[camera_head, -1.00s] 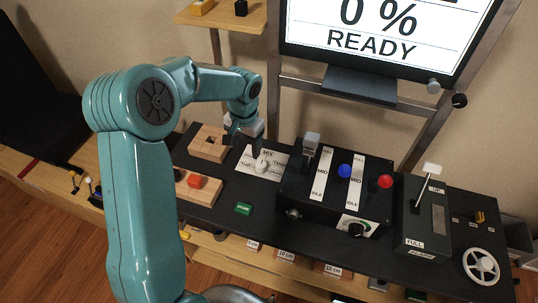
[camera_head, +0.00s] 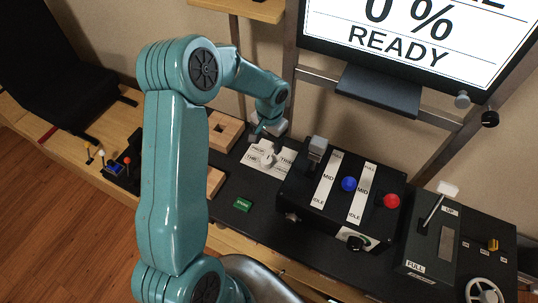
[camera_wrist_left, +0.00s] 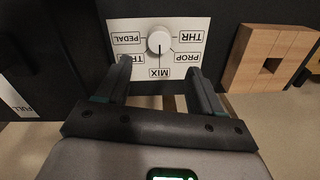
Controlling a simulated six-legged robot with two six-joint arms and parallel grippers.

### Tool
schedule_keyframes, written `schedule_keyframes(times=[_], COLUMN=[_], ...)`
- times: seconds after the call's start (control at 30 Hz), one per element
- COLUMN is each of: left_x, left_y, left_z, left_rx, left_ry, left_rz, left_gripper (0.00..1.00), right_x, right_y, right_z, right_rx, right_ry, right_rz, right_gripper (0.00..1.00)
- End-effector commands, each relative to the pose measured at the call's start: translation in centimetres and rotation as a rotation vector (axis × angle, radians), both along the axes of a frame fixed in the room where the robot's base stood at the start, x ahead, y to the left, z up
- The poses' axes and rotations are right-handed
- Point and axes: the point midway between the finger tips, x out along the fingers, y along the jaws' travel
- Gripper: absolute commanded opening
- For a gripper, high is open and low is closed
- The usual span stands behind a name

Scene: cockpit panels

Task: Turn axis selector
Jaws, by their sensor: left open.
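The axis selector is a round white knob (camera_wrist_left: 158,42) on a white label plate (camera_wrist_left: 185,25) marked THR, PROP, MIX and PEDAL, with one more label partly hidden by a finger. In the head view the knob (camera_head: 267,160) stands on the black panel below my left gripper (camera_head: 264,134). In the wrist view my left gripper (camera_wrist_left: 161,72) is open and empty. Its two fingers are apart on either side below the knob, not touching it as far as I can see. My right gripper is not in view.
A wooden block with a square hole (camera_head: 222,130) lies left of the plate. Right of it is a lever box with a grey (camera_head: 318,147), a blue (camera_head: 348,184) and a red knob (camera_head: 391,201). A green button (camera_head: 242,205) sits in front. A monitor (camera_head: 410,40) stands behind.

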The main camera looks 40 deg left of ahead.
Motion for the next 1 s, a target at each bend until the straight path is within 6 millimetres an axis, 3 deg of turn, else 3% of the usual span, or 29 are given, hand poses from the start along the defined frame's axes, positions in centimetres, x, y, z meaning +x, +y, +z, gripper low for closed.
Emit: schedule_keyframes(times=[0.2, 0.4, 0.6, 0.83, 1.0], left_x=[-0.1, 0.1, 0.3, 0.4, 0.4], left_y=[0.0, 0.2, 0.2, 0.3, 0.3], left_z=[-5.1, -8.3, -9.5, -9.5, -9.5], left_rx=[-0.001, 0.0, 0.0, 0.0, 0.0], left_ry=[0.004, 0.002, -0.001, -0.002, -0.001], left_rz=[-0.001, 0.0, 0.0, 0.0, 0.0], left_gripper=[0.67, 0.67, 0.67, 0.67, 0.12], right_x=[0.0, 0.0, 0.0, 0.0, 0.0], right_y=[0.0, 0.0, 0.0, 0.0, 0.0], right_z=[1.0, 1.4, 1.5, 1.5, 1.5], right_rx=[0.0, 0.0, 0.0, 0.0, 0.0], right_ry=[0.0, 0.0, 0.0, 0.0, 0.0], right_rz=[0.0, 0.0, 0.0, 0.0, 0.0], right_gripper=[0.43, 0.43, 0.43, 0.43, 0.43])
